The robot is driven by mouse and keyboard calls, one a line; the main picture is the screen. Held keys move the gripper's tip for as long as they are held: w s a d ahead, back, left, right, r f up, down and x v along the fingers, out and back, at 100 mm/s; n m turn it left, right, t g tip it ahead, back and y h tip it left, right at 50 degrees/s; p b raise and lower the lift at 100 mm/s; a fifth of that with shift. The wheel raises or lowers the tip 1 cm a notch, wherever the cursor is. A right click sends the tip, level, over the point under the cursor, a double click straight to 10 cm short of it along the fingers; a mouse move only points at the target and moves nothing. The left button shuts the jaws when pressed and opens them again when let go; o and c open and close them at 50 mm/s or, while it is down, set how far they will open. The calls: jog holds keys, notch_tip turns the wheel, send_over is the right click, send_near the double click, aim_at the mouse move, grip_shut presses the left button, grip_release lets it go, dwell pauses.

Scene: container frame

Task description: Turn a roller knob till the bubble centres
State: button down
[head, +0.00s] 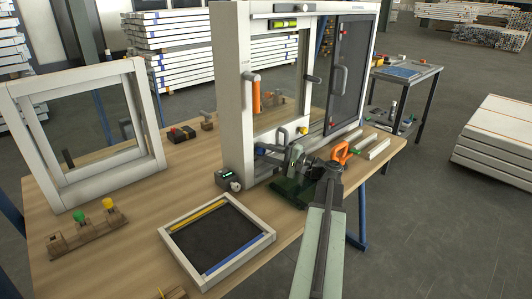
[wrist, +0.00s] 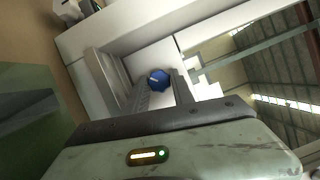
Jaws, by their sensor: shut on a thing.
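A large white window frame (head: 233,95) stands upright on the workbench. A spirit level with a yellow-green vial (head: 284,23) sits on its top rail; the bubble is too small to read. The blue roller knob (wrist: 158,80) shows in the wrist view with a pale mark on its face. My gripper (wrist: 152,90) has one finger on each side of the knob and is shut on it. In the head view my gripper (head: 282,155) is at the frame's lower rail, and its jaws largely hide the knob.
A smaller white frame (head: 150,165) stands at left. A flat framed panel (head: 255,247) lies in front. A block with coloured knobs (head: 85,234) is at front left. An orange clamp (head: 341,152) is right of my gripper. A dark handled sash (head: 349,75) hangs at right.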

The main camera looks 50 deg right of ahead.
jog(key=c, duration=1.1)
grip_release()
jog(key=v, duration=0.8)
jog(key=shift+f+b, duration=0.1)
jog(key=shift+b, duration=0.2)
jog(key=shift+w, duration=0.1)
